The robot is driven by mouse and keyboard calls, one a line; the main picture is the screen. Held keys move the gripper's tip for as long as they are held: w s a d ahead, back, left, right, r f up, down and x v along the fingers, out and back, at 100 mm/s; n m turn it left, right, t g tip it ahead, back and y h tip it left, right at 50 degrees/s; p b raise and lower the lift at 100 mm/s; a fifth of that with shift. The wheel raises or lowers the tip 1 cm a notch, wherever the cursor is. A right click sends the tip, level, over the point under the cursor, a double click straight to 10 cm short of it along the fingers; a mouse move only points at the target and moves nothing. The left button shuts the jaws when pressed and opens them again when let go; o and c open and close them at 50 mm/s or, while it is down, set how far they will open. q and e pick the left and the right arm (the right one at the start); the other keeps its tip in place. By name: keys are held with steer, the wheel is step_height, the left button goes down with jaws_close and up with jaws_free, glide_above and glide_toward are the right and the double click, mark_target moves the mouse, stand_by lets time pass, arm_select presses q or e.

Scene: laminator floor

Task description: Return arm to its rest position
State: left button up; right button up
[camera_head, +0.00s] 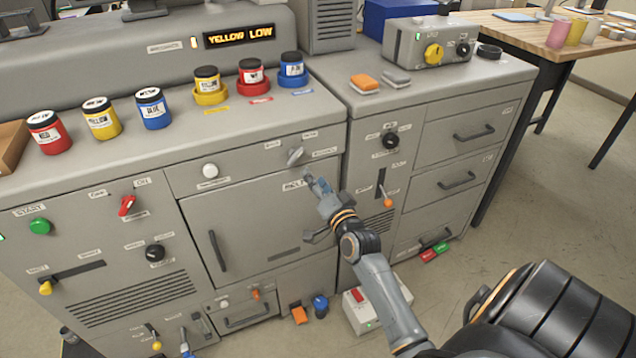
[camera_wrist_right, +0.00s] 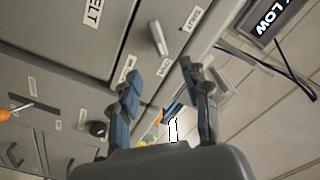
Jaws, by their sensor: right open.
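My right arm (camera_head: 365,245) reaches up from the bottom right toward the grey machine (camera_head: 235,165). My right gripper (camera_head: 318,186) is in front of the machine's upper right panel, near the edge of the large door with a dark vertical handle (camera_head: 217,251). In the right wrist view, its two blue-padded fingers (camera_wrist_right: 158,72) are spread apart with nothing between them. A light-coloured knob (camera_head: 295,156) sits just above the gripper; it also shows beyond the fingers in the right wrist view (camera_wrist_right: 158,38). I cannot tell the exact gap to the panel. My left gripper is out of view.
Red, yellow and blue jars (camera_head: 102,118) stand on the machine top, with more in coloured rings behind. A display (camera_head: 240,36) reads YELLOW LOW. A cabinet (camera_head: 440,170) stands at right. A white box with a red switch (camera_head: 377,305) is on the floor. Floor at right is clear.

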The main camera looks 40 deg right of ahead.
steer(key=shift+s, duration=0.4)
